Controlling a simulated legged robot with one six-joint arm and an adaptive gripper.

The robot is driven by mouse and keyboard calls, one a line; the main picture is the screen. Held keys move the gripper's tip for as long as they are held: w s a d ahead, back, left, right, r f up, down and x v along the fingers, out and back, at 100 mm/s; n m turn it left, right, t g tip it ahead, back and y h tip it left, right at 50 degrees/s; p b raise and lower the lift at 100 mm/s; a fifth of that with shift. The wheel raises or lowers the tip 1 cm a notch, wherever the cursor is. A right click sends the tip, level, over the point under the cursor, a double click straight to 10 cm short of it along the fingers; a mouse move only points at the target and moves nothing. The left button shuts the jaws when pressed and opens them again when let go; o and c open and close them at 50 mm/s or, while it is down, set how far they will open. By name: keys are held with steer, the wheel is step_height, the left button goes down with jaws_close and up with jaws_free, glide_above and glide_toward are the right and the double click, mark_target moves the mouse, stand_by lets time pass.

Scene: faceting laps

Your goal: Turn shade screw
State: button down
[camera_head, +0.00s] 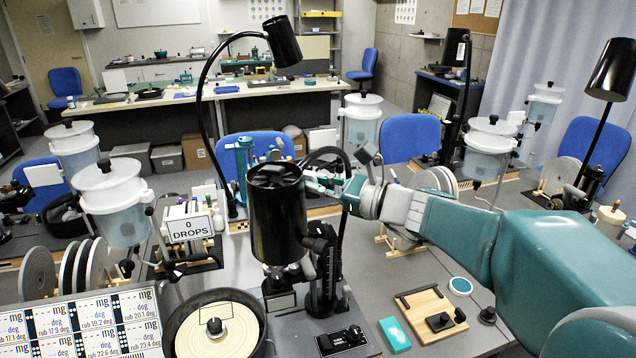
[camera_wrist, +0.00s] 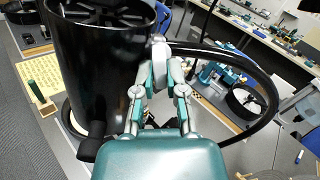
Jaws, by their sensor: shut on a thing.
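The black lamp shade (camera_head: 278,215) stands upright in the middle of the head view, on a curved black neck. It also fills the upper left of the wrist view (camera_wrist: 95,75). My gripper (camera_head: 318,181) reaches in from the right to the shade's right side, near its upper rim. In the wrist view my gripper (camera_wrist: 159,68) has its fingertips close together on a small grey shade screw (camera_wrist: 158,46) beside the shade. The fingers cover most of the screw, and I cannot see how far it is turned. In the head view I cannot make the screw out.
Below the shade stand a black lap machine and its control box (camera_head: 342,340). A round lap basin (camera_head: 213,330) and a "0 DROPS" sign (camera_head: 190,228) are at left. A wooden board (camera_head: 430,312) and a teal block (camera_head: 394,334) lie at right. The curved neck (camera_wrist: 262,80) runs close to my gripper.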

steer(key=shift+f, duration=0.3)
steer(key=c, duration=0.7)
jaws_free()
steer(key=shift+c, duration=0.2)
steer(key=shift+o, duration=0.2)
steer(key=shift+a+r, duration=0.1)
steer(key=shift+r, duration=0.1)
steer(key=v, duration=1.2)
steer(key=shift+w, duration=0.1)
